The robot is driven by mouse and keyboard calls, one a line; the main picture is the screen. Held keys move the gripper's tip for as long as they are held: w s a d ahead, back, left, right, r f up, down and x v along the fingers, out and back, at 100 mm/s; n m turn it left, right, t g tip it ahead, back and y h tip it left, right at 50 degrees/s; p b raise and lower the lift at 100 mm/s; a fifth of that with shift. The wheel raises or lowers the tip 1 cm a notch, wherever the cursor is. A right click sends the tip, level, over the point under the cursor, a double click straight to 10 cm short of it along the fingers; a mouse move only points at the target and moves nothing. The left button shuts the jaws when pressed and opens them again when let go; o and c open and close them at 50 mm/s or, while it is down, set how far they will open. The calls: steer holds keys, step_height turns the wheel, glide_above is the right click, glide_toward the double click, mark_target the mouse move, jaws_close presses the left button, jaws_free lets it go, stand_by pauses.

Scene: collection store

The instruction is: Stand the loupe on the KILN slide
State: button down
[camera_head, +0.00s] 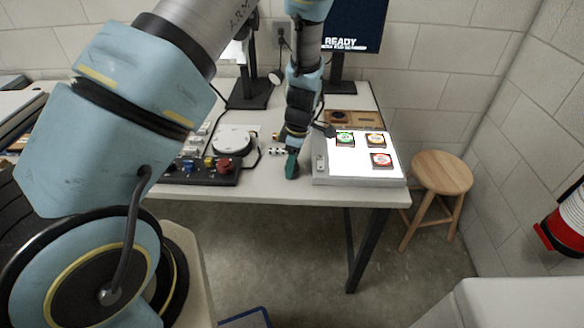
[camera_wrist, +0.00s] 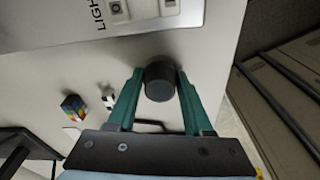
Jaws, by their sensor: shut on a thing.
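The loupe (camera_wrist: 160,82) is a short dark cylinder between the two teal fingers of my gripper (camera_wrist: 160,74) in the wrist view. My gripper is shut on it, just beside the light box. In the head view my gripper (camera_head: 292,166) is low over the table, left of the light box (camera_head: 345,178), and the loupe cannot be made out there. On the lit panel lie a green slide (camera_head: 345,139), an orange slide (camera_head: 376,140) and a red slide (camera_head: 381,160). Their labels are too small to read, so I cannot tell which is KILN.
A black control box (camera_head: 205,172) with coloured knobs and a round white device (camera_head: 232,140) stand left of my gripper. A wooden tray (camera_head: 352,117) lies behind the light box. A small colourful cube (camera_wrist: 73,107) shows in the wrist view. A stool (camera_head: 441,172) stands to the right.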

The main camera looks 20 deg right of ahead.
steer(key=shift+r, duration=0.1)
step_height(320, 180, up, 9)
steer(key=shift+d+b, duration=0.15)
steer(key=shift+b, duration=1.1)
steer(key=w+d+r+b, duration=0.1)
steer(key=w+d+r, duration=0.15)
steer(key=d, duration=0.55)
step_height(320, 180, up, 3)
glide_above(344, 137)
steer(key=f+p, duration=0.1)
steer(key=f, duration=0.4)
steer(key=f+p, duration=0.1)
steer(key=f, duration=0.3)
steer(key=shift+s+f, duration=0.2)
steer(key=shift+f, duration=0.2)
steer(key=shift+f, duration=0.15)
steer(key=shift+c, duration=1.5)
jaws_free()
